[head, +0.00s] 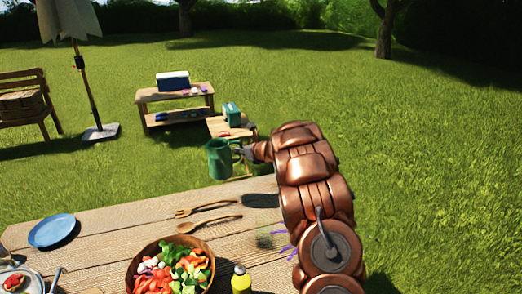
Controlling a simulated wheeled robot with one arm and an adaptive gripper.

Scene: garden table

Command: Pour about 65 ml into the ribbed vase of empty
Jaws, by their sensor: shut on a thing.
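My gripper (242,153) is shut on a green jug (219,161), at its right side. The jug is held upright in the air near the far edge of the wooden table (120,235). Its contents cannot be seen. No ribbed vase shows clearly. Purple spikes (287,249), perhaps flowers, stick out at the left of my arm, and what bears them is hidden behind the arm. A faint greenish patch (264,239) lies left of them; I cannot tell what it is.
A salad bowl (133,272), a yellow bottle (241,281), a wooden fork (203,209) and spoon (211,224), and a blue plate (52,231) are on the table. Bare boards lie between plate and bowl. A bench with a cooler (172,81) stands beyond on the grass.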

